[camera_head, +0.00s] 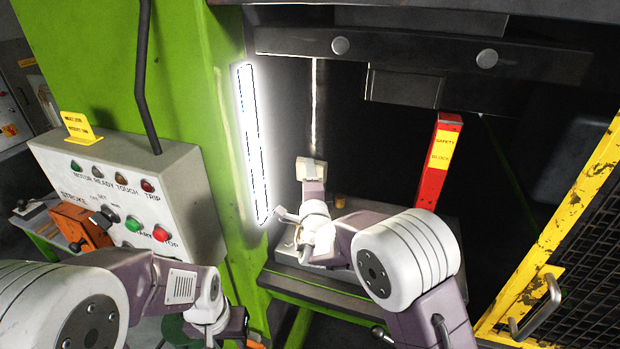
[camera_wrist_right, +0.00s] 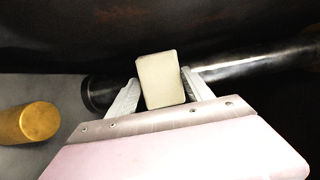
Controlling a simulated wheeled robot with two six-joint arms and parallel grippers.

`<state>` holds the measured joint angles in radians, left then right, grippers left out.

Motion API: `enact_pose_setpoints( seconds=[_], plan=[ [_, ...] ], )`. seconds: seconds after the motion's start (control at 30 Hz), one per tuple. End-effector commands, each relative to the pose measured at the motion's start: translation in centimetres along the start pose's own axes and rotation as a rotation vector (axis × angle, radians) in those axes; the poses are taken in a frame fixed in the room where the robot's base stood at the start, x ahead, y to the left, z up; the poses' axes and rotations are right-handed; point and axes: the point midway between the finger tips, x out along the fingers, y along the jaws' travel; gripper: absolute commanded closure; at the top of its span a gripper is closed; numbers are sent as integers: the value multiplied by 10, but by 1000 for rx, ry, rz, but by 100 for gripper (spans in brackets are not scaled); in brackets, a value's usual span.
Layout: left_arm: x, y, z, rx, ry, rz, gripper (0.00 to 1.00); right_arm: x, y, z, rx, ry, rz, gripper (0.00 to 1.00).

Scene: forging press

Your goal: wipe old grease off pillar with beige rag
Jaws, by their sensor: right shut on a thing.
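The beige rag (camera_head: 311,169) is a small pale pad in my right gripper (camera_head: 313,183). In the right wrist view the rag (camera_wrist_right: 161,80) sits between the two fingers of the right gripper (camera_wrist_right: 158,93), which is shut on it. The pillar (camera_head: 315,105) is a dark, shiny upright rod inside the press; it also crosses the right wrist view (camera_wrist_right: 235,66). The rag overlaps the pillar in both views; whether they touch I cannot tell. Old grease cannot be told apart on the dark metal. My left gripper (camera_head: 236,328) is low at left, its fingers unclear.
A red safety block (camera_head: 433,165) stands right of my right arm. A brass-coloured cylinder (camera_head: 340,201) is on the press bed near the pillar. A control box (camera_head: 130,195) stands at left, a lit lamp strip (camera_head: 251,145) on the green frame. A yellow mesh guard (camera_head: 555,240) is at right.

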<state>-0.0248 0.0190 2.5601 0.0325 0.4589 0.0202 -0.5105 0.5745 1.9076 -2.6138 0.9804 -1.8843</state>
Motion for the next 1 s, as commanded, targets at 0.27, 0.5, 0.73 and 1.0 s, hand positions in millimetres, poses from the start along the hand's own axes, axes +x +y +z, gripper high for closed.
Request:
enact_pose_setpoints(
  seconds=[0.27, 0.5, 0.73, 1.0],
  plan=[
    [-4, 0, 0, 0, 0, 0, 64, 0, -4, 0, 0, 1, 0, 73],
    [-15, 0, -2, 0, 0, 0, 64, 0, -22, 0, 0, 1, -1, 73],
    [-18, 0, -2, 0, 0, 0, 64, 0, -28, 0, 1, 1, -1, 73],
    [-13, 0, -1, 0, 0, 0, 64, 0, -22, 0, 0, 0, 0, 73]
  ],
)
